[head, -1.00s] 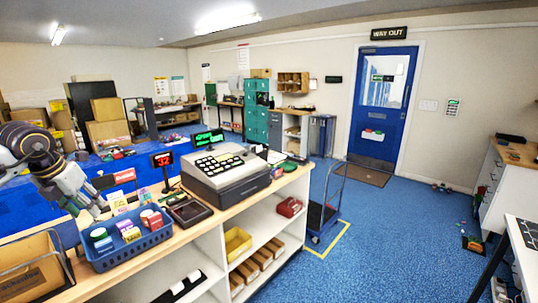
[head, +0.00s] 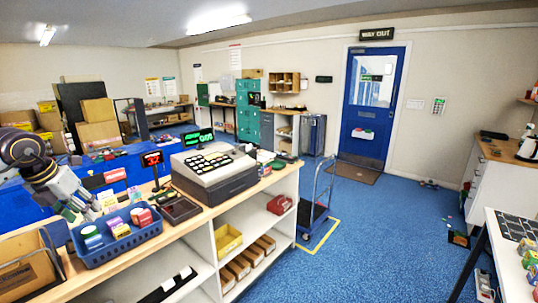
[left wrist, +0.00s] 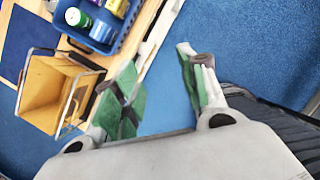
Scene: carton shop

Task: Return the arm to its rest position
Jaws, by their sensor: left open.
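My left gripper (head: 82,207) comes in from the left in the head view, above the back edge of the counter near the blue basket (head: 118,243). In the left wrist view its two green-padded fingers (left wrist: 160,92) stand wide apart with nothing between them. The basket holds several small tins and boxes, and it also shows at the top of the left wrist view (left wrist: 82,30). My right gripper is in neither view.
A wooden-sided box with a metal handle (head: 28,275) stands left of the basket. A cash register (head: 213,172), a card tray (head: 180,209) and a small red display (head: 153,160) stand further right on the counter.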

